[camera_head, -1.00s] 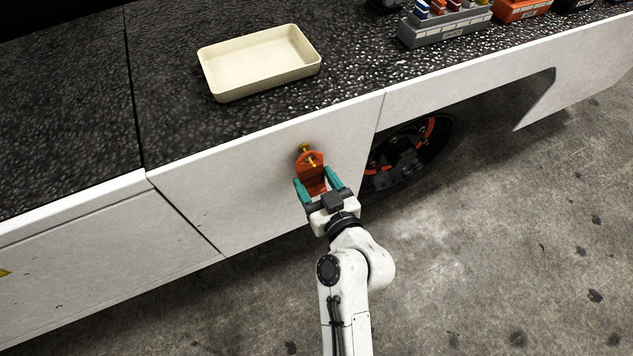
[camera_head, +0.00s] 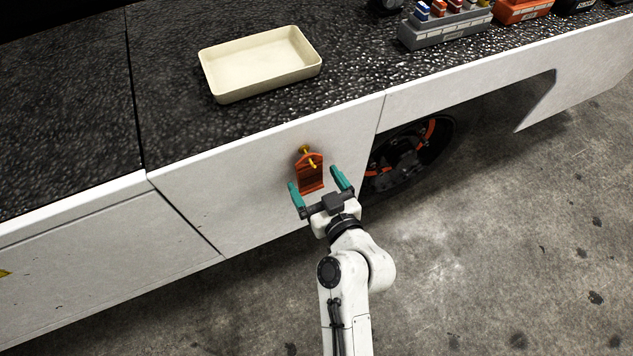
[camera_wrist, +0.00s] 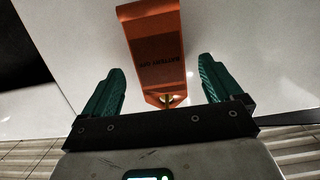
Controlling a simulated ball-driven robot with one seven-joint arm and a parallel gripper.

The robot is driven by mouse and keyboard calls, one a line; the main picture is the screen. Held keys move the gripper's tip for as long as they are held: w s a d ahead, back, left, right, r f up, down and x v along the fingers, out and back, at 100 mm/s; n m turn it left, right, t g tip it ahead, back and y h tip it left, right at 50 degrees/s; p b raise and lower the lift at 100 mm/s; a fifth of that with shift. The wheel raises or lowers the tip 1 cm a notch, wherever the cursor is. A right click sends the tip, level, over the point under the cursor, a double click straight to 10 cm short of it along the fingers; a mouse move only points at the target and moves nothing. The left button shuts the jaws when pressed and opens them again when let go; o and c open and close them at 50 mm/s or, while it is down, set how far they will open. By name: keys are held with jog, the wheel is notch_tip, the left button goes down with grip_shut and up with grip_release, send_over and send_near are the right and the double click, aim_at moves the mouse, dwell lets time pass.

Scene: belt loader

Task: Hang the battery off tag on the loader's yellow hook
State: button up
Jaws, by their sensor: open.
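The orange battery off tag (camera_head: 310,180) hangs on the yellow hook (camera_head: 305,151) on the loader's white side panel. In the wrist view, the tag (camera_wrist: 156,50) shows dark lettering, and a small yellow part of the hook (camera_wrist: 168,99) shows at its holed end. My gripper (camera_head: 321,180) is open, with its teal fingers spread on either side of the tag. In the wrist view, the fingers (camera_wrist: 160,85) stand clear of the tag with a gap on both sides.
A cream tray (camera_head: 215,91) lies on the loader's black textured top. A grey block with coloured pieces (camera_head: 445,30) and an orange block (camera_head: 520,10) stand at upper right. A wheel (camera_head: 408,160) is under the loader, right of the hook. The concrete floor at right is clear.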

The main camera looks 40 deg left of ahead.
jog(key=v, duration=1)
jog(key=shift+s+d, duration=0.2)
jog(key=shift+d, duration=0.1)
jog(key=shift+d, duration=0.1)
jog(key=w+d+f+m+h, duration=0.1)
jog(key=d+f+m+h, duration=0.15)
jog(key=d, duration=0.65)
jog(key=d+f+m+h, duration=0.2)
jog(key=d+f+h, duration=0.2)
jog(key=d, duration=0.6)
jog(key=s+d+f+m+g+h, duration=0.1)
jog(key=s+d+m+g+h, duration=0.2)
jog(key=d, duration=0.6)
jog(key=s+d+f+m+h, duration=0.1)
jog(key=s+d+m+h, duration=0.4)
jog(key=d, duration=0.4)
jog(key=s+d+m+g, duration=0.2)
jog(key=s+d, duration=0.3)
jog(key=s, duration=0.2)
notch_tip(320, 180, up, 15)
jog(key=p, duration=1.4)
jog(key=shift+p, duration=0.35)
jog(key=shift+w+a+f+n+h, duration=0.1)
jog(key=shift+w+n+h, duration=0.05)
jog(key=shift+n+h, duration=0.1)
